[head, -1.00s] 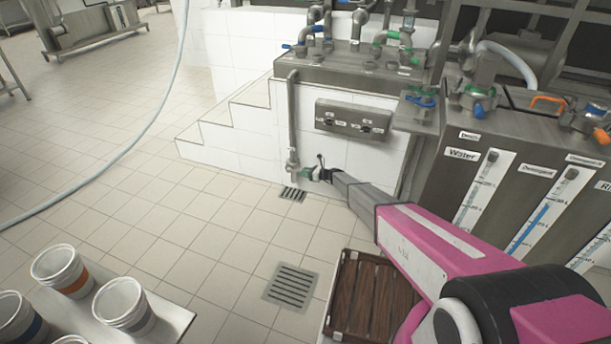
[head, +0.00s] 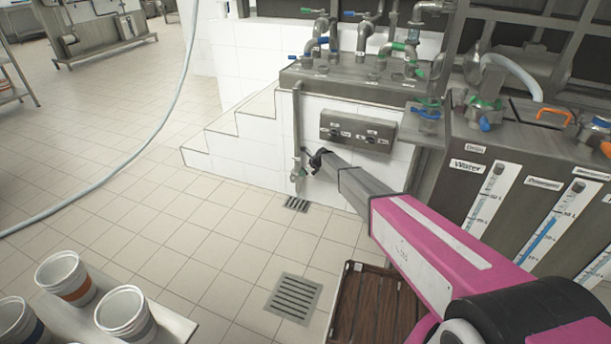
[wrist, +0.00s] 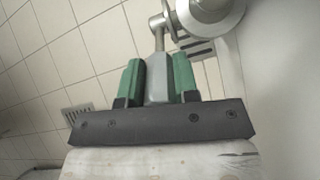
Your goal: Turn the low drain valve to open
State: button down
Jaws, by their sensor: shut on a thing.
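The low drain valve (head: 297,175) is at the bottom of the vertical grey pipe by the white tiled block in the head view. My gripper (head: 312,161) reaches in from the right, at and slightly above the valve. In the wrist view my gripper (wrist: 158,68) has a green finger on each side of a grey handle-like piece (wrist: 156,88), and it is shut on it. A thin grey pipe part (wrist: 158,36) shows beyond. In the head view my gripper hides the handle, so its exact angle cannot be told.
A floor drain (head: 297,204) lies just below the valve, and a larger grate (head: 293,298) nearer. White tiled steps (head: 222,145) stand left of the pipe. A control box (head: 357,132) is above my arm. A wooden crate (head: 350,290) stands below it.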

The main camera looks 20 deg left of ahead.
jog(key=shift+a+r, duration=0.15)
jog(key=shift+a, duration=0.05)
dwell(0.4)
jog(key=c, duration=0.9)
grip_release()
jog(key=shift+o, duration=0.2)
jog(key=s+d+r, duration=0.1)
jog(key=d+r, duration=0.3)
jog(key=d, duration=1.1)
